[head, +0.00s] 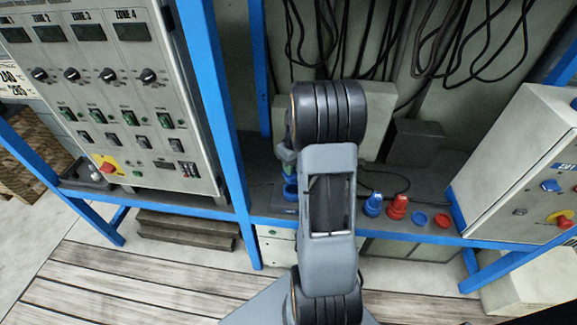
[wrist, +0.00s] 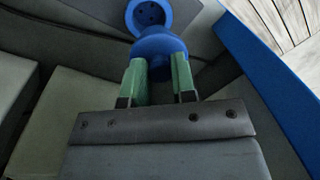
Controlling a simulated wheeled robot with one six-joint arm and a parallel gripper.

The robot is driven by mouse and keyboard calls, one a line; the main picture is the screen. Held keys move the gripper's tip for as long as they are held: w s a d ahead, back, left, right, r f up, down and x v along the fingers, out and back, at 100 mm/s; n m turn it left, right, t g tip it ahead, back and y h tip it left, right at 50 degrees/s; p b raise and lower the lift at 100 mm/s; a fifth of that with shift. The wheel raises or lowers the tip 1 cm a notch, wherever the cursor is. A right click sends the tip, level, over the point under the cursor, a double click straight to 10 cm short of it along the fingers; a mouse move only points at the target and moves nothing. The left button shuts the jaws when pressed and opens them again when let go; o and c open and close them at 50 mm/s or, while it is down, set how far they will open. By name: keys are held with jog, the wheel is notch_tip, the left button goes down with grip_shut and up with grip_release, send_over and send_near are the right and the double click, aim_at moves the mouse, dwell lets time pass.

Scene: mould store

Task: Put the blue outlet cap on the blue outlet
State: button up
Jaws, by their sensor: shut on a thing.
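My gripper (wrist: 160,82) has green fingers shut on a rounded blue piece, which I take to be the blue outlet cap (wrist: 160,50). Just beyond it in the wrist view is a round blue face with dark holes, which looks like the blue outlet (wrist: 148,13). The two overlap in this view, so I cannot tell whether they touch. In the head view my gripper is left of my arm, partly hidden, with blue (head: 290,189) below it near the bench.
On the bench right of my arm stand a blue cone-shaped piece (head: 373,205) and a red one (head: 397,207), beside a flat blue round (head: 420,219) and a red one (head: 443,221). A control cabinet (head: 110,95), a blue post (head: 215,100) and a right-hand box (head: 520,165) flank the bench.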

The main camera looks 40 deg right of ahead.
jog(key=shift+s+d+f+b, duration=0.1)
jog(key=shift+d+f+b, duration=0.05)
jog(key=shift+f+b, duration=0.3)
jog(key=shift+s+d+f+b, duration=0.1)
jog(key=shift+d+f+b, duration=0.1)
jog(key=shift+f, duration=0.35)
jog(key=shift+a+f+b, duration=0.1)
jog(key=shift+f+b, duration=1)
jog(key=shift+f, duration=0.45)
jog(key=shift+f+b, duration=1.05)
jog(key=shift+f, duration=0.65)
dwell(0.3)
jog(key=o, duration=1.4)
jog(key=shift+r, duration=0.2)
jog(key=shift+r+p, duration=2.85)
jog(key=shift+r, duration=0.75)
